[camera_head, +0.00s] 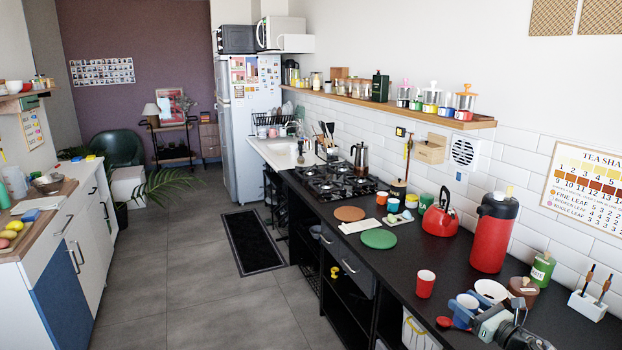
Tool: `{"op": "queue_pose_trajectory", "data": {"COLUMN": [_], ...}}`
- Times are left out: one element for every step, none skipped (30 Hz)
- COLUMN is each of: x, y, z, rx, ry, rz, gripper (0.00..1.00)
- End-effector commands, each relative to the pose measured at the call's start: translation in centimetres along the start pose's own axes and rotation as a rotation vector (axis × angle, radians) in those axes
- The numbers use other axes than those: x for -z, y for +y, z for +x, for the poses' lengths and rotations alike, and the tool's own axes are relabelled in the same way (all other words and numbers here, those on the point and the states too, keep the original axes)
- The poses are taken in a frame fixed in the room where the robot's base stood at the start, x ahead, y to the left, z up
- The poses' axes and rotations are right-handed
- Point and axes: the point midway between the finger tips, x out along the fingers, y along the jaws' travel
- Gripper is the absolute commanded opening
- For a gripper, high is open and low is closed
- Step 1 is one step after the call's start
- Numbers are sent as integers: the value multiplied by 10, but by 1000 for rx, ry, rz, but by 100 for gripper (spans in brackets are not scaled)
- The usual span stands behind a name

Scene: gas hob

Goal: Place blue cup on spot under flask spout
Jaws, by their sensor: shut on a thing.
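The red flask (494,236) with a black top stands upright on the black counter at the right. Its spout is too small to make out clearly, and I cannot make out a marked spot below it. My gripper (478,318) is at the bottom right, in front of the flask. It is shut on the blue cup (462,309), which is partly hidden by the gripper. I cannot tell whether the cup touches the counter.
A red cup (425,283) stands left of the blue cup. A white bowl (491,291), a brown pot (523,289) and a green bottle (542,268) crowd the right. Counter is clear between the red cup and green mat (379,238).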

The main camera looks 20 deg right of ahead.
Motion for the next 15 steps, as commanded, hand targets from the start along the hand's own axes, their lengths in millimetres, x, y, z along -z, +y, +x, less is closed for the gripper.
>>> {"op": "queue_pose_trajectory", "data": {"x": [3,4,7,8,10,12,13,15,17,18,20,21,23,24,26], "y": [13,20,29,36,42,51,58,65,74,81,88,98,105,112,122], "z": [14,20,29,36,42,51,57,63,71,77,82,90,95,101,108], "rx": [-34,-51,-73,-89,-105,-126,-142,-158,-178,-193,-208,-227,-242,-257,-276], "ry": [-1,-1,-1,-1,0,0,0,0,0,-1,0,0,0,0,0], "rz": [0,0,0,1,1,2,2,1,1,0,0,0,0,1,1], "gripper": [26,26,26,26,26,26,26,26,26,26,26,26,26,26,26]}}
